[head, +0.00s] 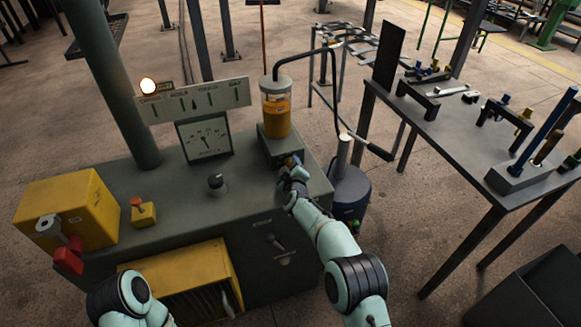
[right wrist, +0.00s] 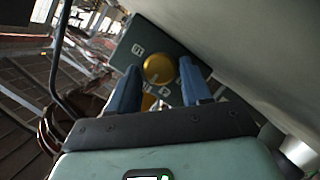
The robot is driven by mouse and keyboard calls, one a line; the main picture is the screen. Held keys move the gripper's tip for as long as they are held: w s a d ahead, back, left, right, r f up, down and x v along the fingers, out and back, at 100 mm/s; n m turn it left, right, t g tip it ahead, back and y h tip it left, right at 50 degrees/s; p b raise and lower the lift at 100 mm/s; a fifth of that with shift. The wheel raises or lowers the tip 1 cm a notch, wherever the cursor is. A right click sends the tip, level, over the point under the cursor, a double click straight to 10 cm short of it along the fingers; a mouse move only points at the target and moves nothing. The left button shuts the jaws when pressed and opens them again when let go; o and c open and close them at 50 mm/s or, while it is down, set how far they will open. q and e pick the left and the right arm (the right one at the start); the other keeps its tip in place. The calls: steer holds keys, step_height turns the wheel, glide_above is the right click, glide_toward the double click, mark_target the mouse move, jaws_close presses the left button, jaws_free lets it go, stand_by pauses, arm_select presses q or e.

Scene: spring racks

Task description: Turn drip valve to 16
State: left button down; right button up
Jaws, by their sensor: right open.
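The drip valve shows in the right wrist view as a round brass knob (right wrist: 158,68) on a dark plate with small white marks. I cannot read the marks or the setting. In the head view the knob is hidden behind my right gripper (head: 293,168), at the front of the dark box (head: 276,147) under a glass jar of amber liquid (head: 276,105). In the right wrist view my right gripper (right wrist: 159,64) is open, its blue fingers on either side of the knob in the picture. I cannot tell whether they touch it. My left gripper is out of view.
A dial gauge (head: 205,138), a black knob (head: 216,181) and a yellow box with a red handle (head: 75,215) stand on the green machine. A tool table (head: 455,125) stands right.

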steer(key=c, duration=0.8)
steer(key=shift+o, duration=0.2)
steer(key=shift+m, duration=0.3)
steer(key=shift+d+m+g+y, duration=0.1)
steer(key=shift+m+g+y, duration=0.2)
steer(key=shift+m+y, duration=0.1)
steer(key=shift+m+b, duration=0.3)
steer(key=shift+m, duration=0.2)
steer(key=shift+d+m+g+y+b, duration=0.2)
steer(key=shift+m+g+y+b, duration=0.1)
steer(key=shift+m+y+b, duration=0.6)
steer(key=shift+w+r+m+b, duration=0.1)
steer(key=shift+m+b, duration=0.3)
steer(key=shift+b, duration=0.25)
